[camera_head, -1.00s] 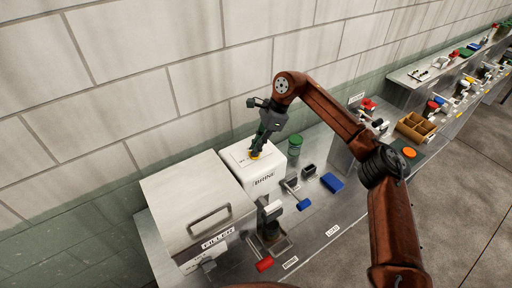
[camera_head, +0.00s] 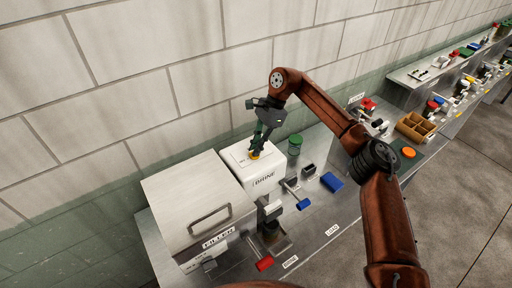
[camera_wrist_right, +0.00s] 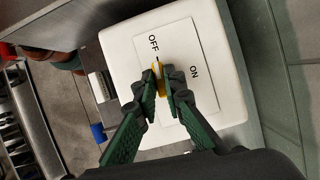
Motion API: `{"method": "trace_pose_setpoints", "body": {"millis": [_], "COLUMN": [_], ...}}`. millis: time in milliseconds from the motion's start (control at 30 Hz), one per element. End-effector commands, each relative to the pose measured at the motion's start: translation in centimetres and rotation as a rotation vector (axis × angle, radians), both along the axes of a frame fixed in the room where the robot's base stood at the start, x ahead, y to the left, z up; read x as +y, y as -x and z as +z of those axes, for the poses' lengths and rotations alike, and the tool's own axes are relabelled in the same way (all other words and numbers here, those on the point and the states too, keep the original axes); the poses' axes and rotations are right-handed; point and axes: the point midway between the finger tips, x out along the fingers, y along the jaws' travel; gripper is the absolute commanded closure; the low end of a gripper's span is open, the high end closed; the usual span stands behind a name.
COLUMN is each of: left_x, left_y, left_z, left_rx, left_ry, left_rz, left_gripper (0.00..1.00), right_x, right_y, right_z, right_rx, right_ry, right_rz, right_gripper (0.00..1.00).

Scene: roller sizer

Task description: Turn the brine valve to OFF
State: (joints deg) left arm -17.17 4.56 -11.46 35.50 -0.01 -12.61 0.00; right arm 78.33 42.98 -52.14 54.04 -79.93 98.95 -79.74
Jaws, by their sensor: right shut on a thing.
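The white brine box (camera_head: 259,181) stands on the steel bench beside the filler; its front reads BRINE. The yellow valve knob (camera_wrist_right: 159,80) sits on the box's top plate, which bears the words OFF and ON. My right gripper (camera_wrist_right: 160,88) has its green fingers shut on the knob, one on each side. In the head view, my right gripper (camera_head: 255,153) reaches down onto the box top and hides most of the knob (camera_head: 254,155). In the wrist view, the knob's upper end lies below a dark mark by OFF. My left gripper is not in view.
The filler (camera_head: 195,205), a large metal box with a handle, stands left of the brine box. A green jar (camera_head: 295,145), a blue block (camera_head: 332,182), a blue-handled lever (camera_head: 303,204) and a red handle (camera_head: 265,263) are nearby. The wall rises close behind.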

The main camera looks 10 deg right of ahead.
Motion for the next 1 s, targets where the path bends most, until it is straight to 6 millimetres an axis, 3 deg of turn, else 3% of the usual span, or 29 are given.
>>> {"method": "trace_pose_setpoints", "body": {"millis": [67,100,300,667,1000], "left_x": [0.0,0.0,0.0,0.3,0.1], "left_y": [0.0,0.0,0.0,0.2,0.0], "left_z": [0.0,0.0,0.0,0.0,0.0], "left_rx": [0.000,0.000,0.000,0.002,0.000], "left_ry": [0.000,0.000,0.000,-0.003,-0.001], "left_rz": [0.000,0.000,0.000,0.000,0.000], "left_gripper": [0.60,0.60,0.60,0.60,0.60], "right_x": [0.0,0.0,0.0,-0.1,-2.3], "right_y": [0.0,0.0,0.0,-0.1,-0.8], "right_z": [0.1,0.1,0.0,0.4,6.0], "right_rx": [-0.002,-0.002,-0.001,-0.001,-0.003], "right_ry": [-0.001,-0.001,0.000,0.001,-0.001], "right_rz": [0.001,0.001,0.001,0.000,-0.003], "right_gripper": [1.00,0.88,0.74,0.73,0.73]}}
